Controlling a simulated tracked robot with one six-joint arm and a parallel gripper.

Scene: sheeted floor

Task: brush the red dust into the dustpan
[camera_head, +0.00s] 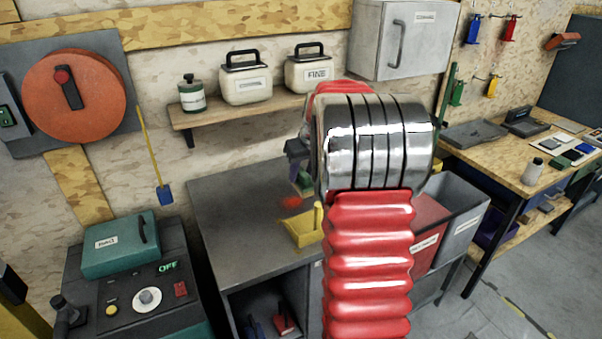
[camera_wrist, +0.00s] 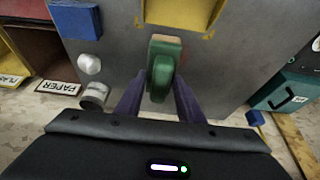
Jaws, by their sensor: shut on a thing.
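A green hand brush (camera_wrist: 163,75) with a tan end is between the two purple fingers of my gripper (camera_wrist: 158,88) in the wrist view. My gripper is shut on it. In the head view my arm hides most of the gripper and brush; only a bit of them shows at the arm's left side. The red dust (camera_head: 291,202) is a small patch on the grey bench top, just below the gripper in the picture. The yellow dustpan (camera_head: 300,232) lies just below the dust, partly behind my arm. Its edge also shows at the top of the wrist view (camera_wrist: 185,12).
The grey bench top (camera_head: 235,215) is clear on the left. A red bin (camera_head: 428,218) and a grey bin (camera_head: 465,200) stand at the right. A blue block (camera_wrist: 76,20), a white knob (camera_wrist: 89,64) and a metal cylinder (camera_wrist: 95,95) show in the wrist view.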

